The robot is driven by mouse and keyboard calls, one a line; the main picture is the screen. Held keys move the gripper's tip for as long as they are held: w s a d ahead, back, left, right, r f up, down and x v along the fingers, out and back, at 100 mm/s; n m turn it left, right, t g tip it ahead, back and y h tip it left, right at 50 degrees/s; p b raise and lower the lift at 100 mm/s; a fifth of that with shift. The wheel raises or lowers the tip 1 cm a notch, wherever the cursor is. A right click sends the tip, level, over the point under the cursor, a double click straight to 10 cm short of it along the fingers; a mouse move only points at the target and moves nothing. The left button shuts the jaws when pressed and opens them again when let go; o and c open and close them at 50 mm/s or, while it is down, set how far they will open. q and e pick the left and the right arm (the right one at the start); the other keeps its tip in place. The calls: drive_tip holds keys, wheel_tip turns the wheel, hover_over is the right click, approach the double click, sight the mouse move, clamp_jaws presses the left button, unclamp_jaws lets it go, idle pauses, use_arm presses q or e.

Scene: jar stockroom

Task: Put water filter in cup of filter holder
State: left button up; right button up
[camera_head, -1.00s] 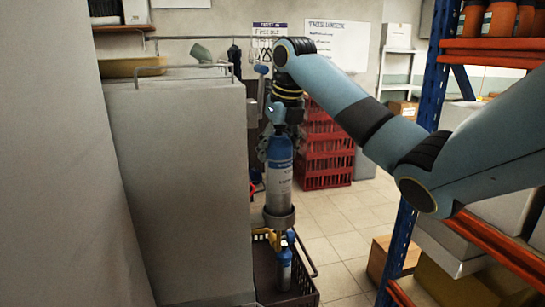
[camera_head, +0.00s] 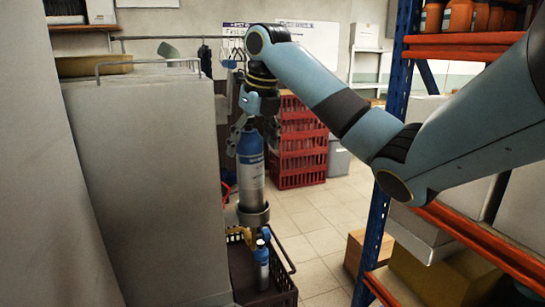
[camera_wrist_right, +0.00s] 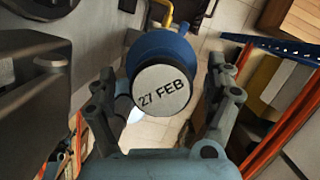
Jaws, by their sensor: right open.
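The water filter (camera_head: 251,170), a blue-topped silver cylinder, stands upright with its lower end in the grey cup (camera_head: 253,214) of the filter holder. In the right wrist view its round end (camera_wrist_right: 163,91) reads "27 FEB", with the blue shoulder around it. My right gripper (camera_head: 254,138) is above and around the top of the filter. In the wrist view its fingers (camera_wrist_right: 165,100) are spread on both sides of the filter's end, with gaps showing. The filter's bottom is hidden inside the cup. My left gripper is not in view.
A dark crate (camera_head: 285,299) below the cup holds a smaller blue bottle (camera_head: 262,266). A large grey cabinet (camera_head: 145,180) stands close on the left. A blue and orange rack (camera_head: 375,225) stands on the right. Red crates (camera_head: 300,150) are behind; tiled floor between is clear.

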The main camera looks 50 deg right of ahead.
drive_tip(key=s+a+b, duration=0.1)
drive_tip(key=s+b, duration=0.1)
drive_tip(key=s, duration=0.8)
drive_tip(key=shift+s+a, duration=0.25)
drive_tip(key=shift+a, duration=0.1)
